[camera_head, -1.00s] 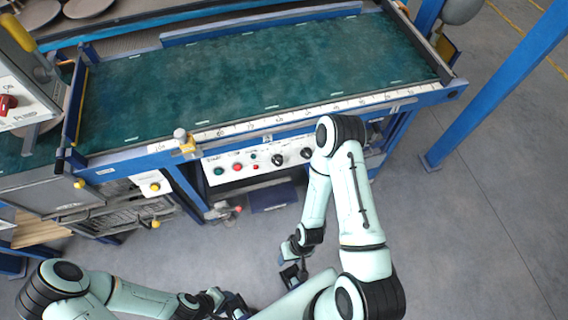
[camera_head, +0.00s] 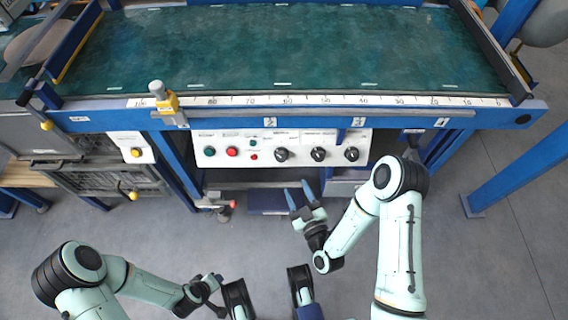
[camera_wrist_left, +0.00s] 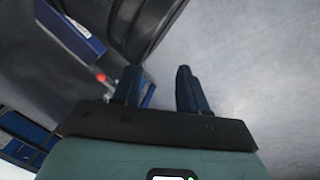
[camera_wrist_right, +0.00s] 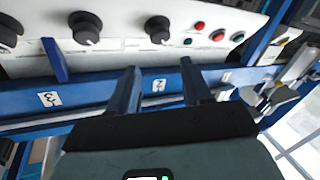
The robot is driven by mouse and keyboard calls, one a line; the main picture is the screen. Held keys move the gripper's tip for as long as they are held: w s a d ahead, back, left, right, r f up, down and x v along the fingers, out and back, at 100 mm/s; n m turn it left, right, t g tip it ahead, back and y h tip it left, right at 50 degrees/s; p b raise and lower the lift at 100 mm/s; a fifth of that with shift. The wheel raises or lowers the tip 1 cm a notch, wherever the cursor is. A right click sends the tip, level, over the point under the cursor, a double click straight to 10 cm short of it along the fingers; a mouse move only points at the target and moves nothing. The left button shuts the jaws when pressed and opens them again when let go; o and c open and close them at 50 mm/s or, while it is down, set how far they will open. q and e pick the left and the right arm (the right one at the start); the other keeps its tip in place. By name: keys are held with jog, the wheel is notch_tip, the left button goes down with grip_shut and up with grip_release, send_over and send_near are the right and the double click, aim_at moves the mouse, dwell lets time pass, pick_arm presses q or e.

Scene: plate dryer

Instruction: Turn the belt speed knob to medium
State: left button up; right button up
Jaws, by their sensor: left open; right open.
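Three black knobs show on the white control panel (camera_head: 335,162): a left one (camera_head: 281,155), a middle one (camera_head: 318,154) and a right one (camera_head: 351,154). Their labels are too small to read, so I cannot tell which is belt speed. The right wrist view shows them upside down, including the left knob (camera_wrist_right: 157,29) and the middle knob (camera_wrist_right: 85,28). My right gripper (camera_head: 298,191) is open and empty, below the panel and apart from the knobs. My left gripper (camera_wrist_left: 158,75) is open and empty, low over the floor, far from the panel.
Green and red buttons (camera_head: 232,152) sit left of the knobs. A blue rail with a scale (camera_head: 300,101) runs above the panel, with a yellow clamp (camera_head: 168,104) at its left. The green belt (camera_head: 300,45) lies behind. Grey floor (camera_head: 490,250) is clear at the right.

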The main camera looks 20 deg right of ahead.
aim_at(282, 158)
jog(key=w, duration=0.3)
jog(key=w+b, duration=0.1)
jog(key=w, duration=0.2)
jog(key=w+a, duration=0.1)
jog(key=w, duration=0.2)
jog(key=shift+w, duration=0.4)
pick_arm(q)
jog(key=shift+g, duration=0.5)
jog(key=shift+s+a+f+b, duration=0.2)
jog(key=shift+s+f, duration=0.45)
jog(key=shift+f, duration=0.15)
jog(key=shift+s+a+f+b, duration=0.15)
jog(key=shift+s+f, duration=0.45)
jog(key=shift+f, duration=0.15)
pick_arm(e)
jog(key=shift+w, duration=0.65)
jog(key=c, duration=0.8)
